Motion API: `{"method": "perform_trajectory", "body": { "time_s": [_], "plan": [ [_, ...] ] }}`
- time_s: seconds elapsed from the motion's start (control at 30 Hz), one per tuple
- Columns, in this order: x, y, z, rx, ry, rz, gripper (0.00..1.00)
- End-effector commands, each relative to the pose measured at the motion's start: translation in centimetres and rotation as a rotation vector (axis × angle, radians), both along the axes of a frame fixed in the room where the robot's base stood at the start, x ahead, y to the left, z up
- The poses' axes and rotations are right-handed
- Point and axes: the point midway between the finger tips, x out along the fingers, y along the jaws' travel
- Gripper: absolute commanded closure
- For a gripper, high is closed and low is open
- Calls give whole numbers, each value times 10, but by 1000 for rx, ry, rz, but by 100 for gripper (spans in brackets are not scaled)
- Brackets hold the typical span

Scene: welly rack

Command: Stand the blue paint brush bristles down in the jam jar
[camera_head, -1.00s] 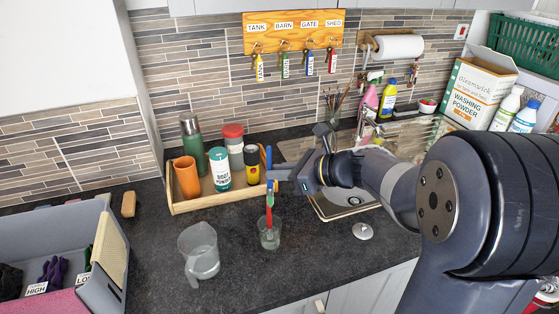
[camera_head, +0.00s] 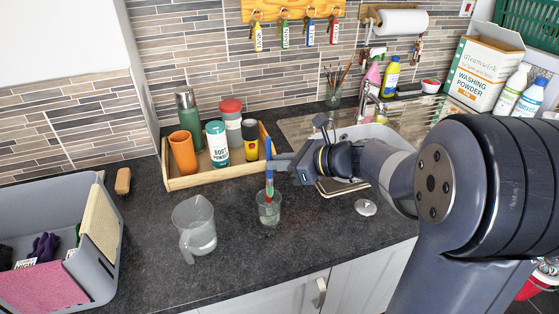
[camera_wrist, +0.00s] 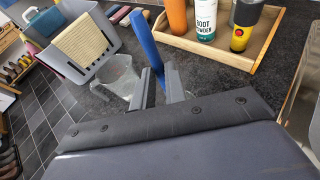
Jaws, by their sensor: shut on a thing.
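My gripper (camera_head: 274,168) is shut on the blue paint brush (camera_head: 269,178), which it holds roughly upright above the worktop. The brush's blue handle (camera_wrist: 146,45) rises from between the fingers in the wrist view, where my gripper (camera_wrist: 160,86) shows close up. A red part shows at the brush's lower end, over the mouth of the clear glass jam jar (camera_head: 268,212). I cannot tell how far the lower end is inside the jar. The jar stands upright on the dark worktop, and its inside is hard to make out. The bristles are not clear.
A clear jug (camera_head: 195,228) stands left of the jar. A wooden tray (camera_head: 215,174) with bottles and an orange cup is behind it. A grey bin (camera_head: 104,240) is at left, the sink (camera_head: 300,127) at back right. The worktop in front of the jar is clear.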

Motion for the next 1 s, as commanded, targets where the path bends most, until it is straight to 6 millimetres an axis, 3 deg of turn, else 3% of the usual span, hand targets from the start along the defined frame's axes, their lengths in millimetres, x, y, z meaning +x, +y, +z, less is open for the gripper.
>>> {"method": "perform_trajectory", "body": {
  "time_s": [0.6, 1.0],
  "plan": [
    [0, 0, -52, 0, 1, 0, 100],
    [0, 0, -61, -2, 3, -1, 100]
  ]
}}
